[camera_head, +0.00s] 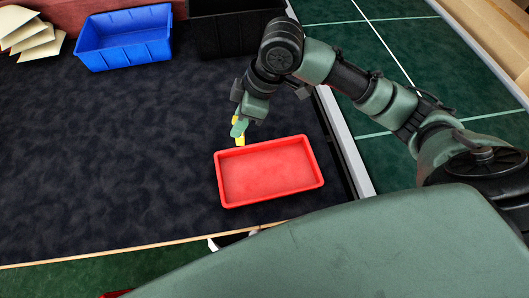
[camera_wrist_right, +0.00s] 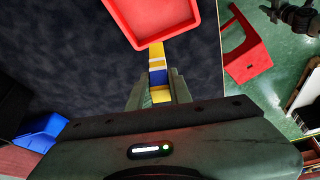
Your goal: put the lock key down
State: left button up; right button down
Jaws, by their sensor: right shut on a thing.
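My right gripper (camera_head: 239,125) is shut on the lock key, at the back left corner of the red tray. The lock key (camera_head: 240,141) shows as a small yellow piece below the fingers in the head view. In the right wrist view the lock key (camera_wrist_right: 157,68) is a yellow bar with blue and white bands, held between the fingers (camera_wrist_right: 158,95). Its far end reaches the red tray's edge in that picture; I cannot tell whether they touch. The red tray (camera_head: 272,202) is empty on the dark surface. My left gripper is not in view.
A blue bin (camera_head: 125,57) and a black bin (camera_head: 215,45) stand at the back. Pale sheets (camera_head: 35,42) lie at the back left. The dark surface (camera_head: 110,150) left of the tray is clear. A pale rail (camera_head: 343,140) runs along its right side.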

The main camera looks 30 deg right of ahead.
jog(key=shift+a+n+g+p, duration=0.15)
jog(key=shift+a+n+g, duration=0.1)
jog(key=shift+n, duration=0.35)
jog(key=shift+a+n+g+p, duration=0.15)
jog(key=shift+a+n+g, duration=0.1)
jog(key=shift+n, duration=0.35)
jog(key=shift+f+n, duration=0.2)
jog(key=shift+n, duration=0.1)
notch_tip(320, 180, down, 20)
jog(key=p, duration=0.2)
jog(key=shift+r+p, duration=0.1)
jog(key=shift+p, duration=0.2)
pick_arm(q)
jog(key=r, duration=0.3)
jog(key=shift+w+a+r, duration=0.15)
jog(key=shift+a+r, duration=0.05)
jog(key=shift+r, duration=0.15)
pick_arm(e)
jog(key=c, duration=1.7)
grip_release()
jog(key=o, duration=0.4)
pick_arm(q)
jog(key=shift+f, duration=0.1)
